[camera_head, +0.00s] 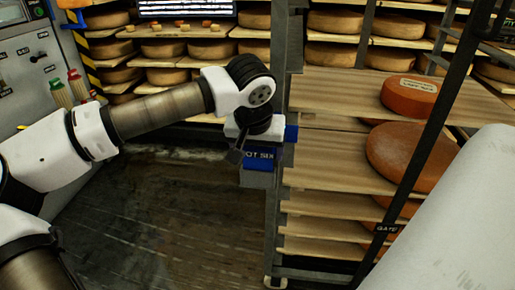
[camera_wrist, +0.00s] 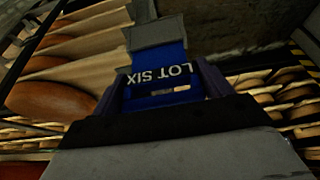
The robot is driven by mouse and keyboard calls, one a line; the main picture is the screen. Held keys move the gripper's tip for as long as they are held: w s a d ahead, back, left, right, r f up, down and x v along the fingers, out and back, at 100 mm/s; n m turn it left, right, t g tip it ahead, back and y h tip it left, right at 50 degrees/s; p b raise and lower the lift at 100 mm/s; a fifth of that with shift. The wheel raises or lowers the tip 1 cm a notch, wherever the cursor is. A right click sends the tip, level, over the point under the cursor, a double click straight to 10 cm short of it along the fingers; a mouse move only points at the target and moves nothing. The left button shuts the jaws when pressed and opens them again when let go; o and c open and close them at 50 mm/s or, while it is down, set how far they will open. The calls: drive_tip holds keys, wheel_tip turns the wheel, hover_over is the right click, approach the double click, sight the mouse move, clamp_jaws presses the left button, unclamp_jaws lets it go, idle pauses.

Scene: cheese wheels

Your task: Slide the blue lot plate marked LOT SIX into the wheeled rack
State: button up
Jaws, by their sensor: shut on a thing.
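The blue lot plate (camera_head: 259,165) is in my gripper (camera_head: 248,148), beside the near left upright of the wheeled rack (camera_head: 272,225). In the head view part of its lettering is covered and "OT SIX" shows. In the wrist view the plate (camera_wrist: 172,60) sits between the two fingers of my gripper (camera_wrist: 160,82), and LOT SIX reads upside down. A grey piece (camera_wrist: 157,32) lies at the plate's far end; I cannot tell whether it belongs to the plate or the rack. Whether the plate touches the rack is hidden.
The rack's wooden shelves (camera_head: 335,143) carry orange cheese wheels (camera_head: 409,97). A dark slanted bar with a GATE label (camera_head: 387,229) crosses the right side. Shelves of cheese (camera_head: 165,47) stand behind. A control panel (camera_head: 30,65) is at left. The dark floor (camera_head: 170,220) is open.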

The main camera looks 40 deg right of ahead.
sight(258, 165)
drive_tip(key=shift+f+b, duration=1.35)
drive_tip(key=shift+f, duration=0.6)
drive_tip(key=o, duration=1)
drive_tip(key=p+v, duration=0.3)
drive_tip(key=v, duration=1.1)
drive_tip(key=shift+w+d, duration=0.1)
